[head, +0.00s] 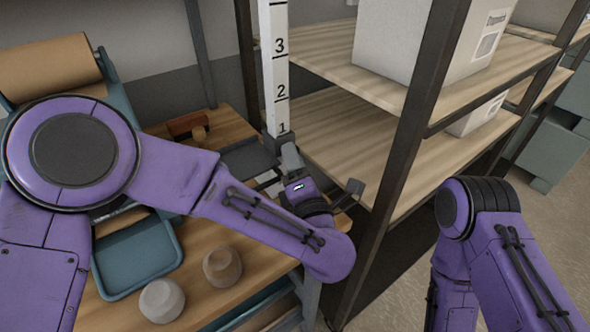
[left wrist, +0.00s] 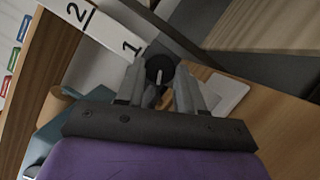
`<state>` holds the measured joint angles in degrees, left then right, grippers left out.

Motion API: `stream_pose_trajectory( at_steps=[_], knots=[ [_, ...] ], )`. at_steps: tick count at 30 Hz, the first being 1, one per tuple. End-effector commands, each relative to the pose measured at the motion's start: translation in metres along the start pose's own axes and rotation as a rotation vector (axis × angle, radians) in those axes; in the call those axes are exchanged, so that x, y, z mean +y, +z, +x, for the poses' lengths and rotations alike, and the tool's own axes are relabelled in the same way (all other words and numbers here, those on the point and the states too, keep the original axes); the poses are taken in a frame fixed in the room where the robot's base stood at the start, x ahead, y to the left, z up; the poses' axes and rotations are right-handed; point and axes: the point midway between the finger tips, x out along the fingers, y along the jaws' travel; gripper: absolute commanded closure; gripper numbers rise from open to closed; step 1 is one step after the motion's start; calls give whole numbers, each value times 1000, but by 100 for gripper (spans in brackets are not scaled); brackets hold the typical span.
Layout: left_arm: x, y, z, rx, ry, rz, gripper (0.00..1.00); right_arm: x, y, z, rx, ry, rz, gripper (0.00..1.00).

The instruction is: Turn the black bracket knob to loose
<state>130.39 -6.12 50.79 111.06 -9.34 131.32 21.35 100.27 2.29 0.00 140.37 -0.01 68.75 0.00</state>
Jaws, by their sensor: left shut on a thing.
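The black bracket knob (left wrist: 160,68) is round with a white pointer line and shows between the fingertips in the left wrist view. Its pointer runs roughly up and down in that picture. My left gripper (left wrist: 161,78) is shut on the knob, one finger on each side. In the head view my left gripper (head: 287,152) is at the foot of the white numbered post (head: 273,70), just below the number 1, and the knob is hidden there. The post also shows in the left wrist view (left wrist: 106,32). My right arm is at the right; its gripper is out of view.
A wooden shelf rack (head: 330,120) with white boxes (head: 405,40) stands close to the right of the post. The wooden bench (head: 205,290) holds a blue tray (head: 138,258), two round pieces (head: 222,267) and a brown paper roll (head: 50,66).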

Motion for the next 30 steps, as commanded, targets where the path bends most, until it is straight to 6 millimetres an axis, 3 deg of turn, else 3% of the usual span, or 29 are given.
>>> stream_pose_trajectory(
  at_steps=[16, 17, 19, 30],
  knots=[
    [2, 0, 2, 1, 15, -29, 93, 0, 2, 5, 0, 0, 0, 57],
    [2, 0, 2, 1, 15, -29, 60, 0, 2, 5, 0, 0, 0, 57],
    [2, 0, 2, 1, 15, -29, 37, 0, 2, 5, 0, 0, 0, 57],
    [-1, 0, -7, -2, 13, -27, 37, -1, 3, 8, 0, 0, 0, 57]
  ],
)
